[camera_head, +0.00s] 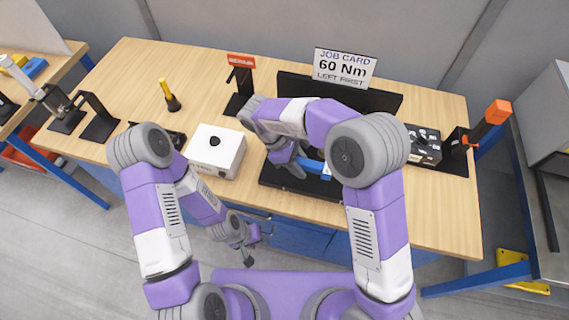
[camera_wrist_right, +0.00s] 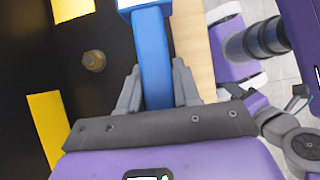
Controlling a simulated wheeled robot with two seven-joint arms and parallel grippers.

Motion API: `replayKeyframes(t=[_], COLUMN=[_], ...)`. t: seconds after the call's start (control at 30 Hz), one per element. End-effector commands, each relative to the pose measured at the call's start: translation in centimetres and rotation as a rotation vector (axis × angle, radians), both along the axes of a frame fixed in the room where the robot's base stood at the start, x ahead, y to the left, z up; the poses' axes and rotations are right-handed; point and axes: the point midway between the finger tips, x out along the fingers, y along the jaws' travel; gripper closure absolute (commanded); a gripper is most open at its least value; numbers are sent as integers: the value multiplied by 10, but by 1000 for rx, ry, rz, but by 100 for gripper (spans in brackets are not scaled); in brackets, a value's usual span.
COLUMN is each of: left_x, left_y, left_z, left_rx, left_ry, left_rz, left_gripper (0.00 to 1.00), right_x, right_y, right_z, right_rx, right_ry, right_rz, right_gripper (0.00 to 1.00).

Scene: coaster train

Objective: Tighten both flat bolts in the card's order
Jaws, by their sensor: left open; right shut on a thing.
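The job card (camera_head: 345,67) stands at the back of the table and reads "60 Nm, LEFT FIRST". My right gripper (camera_wrist_right: 156,85) is shut on a blue bar-shaped tool (camera_wrist_right: 152,48), which also shows in the head view (camera_head: 314,166) over a black plate (camera_head: 325,190). In the right wrist view a brass-coloured bolt (camera_wrist_right: 94,60) stands on a dark surface, left of the tool and apart from it. The second bolt cannot be made out. The tool's working end is out of the wrist view. My left gripper (camera_head: 249,251) is open and empty, in front of the table edge.
A white box with a black knob (camera_head: 215,152) stands left of the plate. A black stand with a red sign (camera_head: 241,84), a yellow-handled tool (camera_head: 169,95) and an orange-tipped tool in a holder (camera_head: 493,117) are around.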

Motion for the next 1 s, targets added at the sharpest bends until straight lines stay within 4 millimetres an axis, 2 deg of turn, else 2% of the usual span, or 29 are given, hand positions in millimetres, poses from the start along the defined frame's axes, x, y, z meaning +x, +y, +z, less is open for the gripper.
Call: replayKeyframes(t=[0.1,0.3,0.57,0.93,1.0], left_x=[0,0,0,0,0], left_y=[0,0,0,0,0], left_z=[3,4,-6,-38,-35], left_rx=[0,0,0,0,0], left_ry=[0,0,0,0,1], left_rz=[0,0,0,0,0], left_gripper=[57,57,57,57,57], right_x=[-7,-13,-13,-13,-13], right_y=[23,40,42,42,42], right_z=[9,13,4,-31,-28], right_rx=[-4,-4,-3,-2,-2], right_ry=[-2,0,-1,-1,-1], right_rz=[206,376,391,389,389], right_gripper=[100,100,100,100,100])
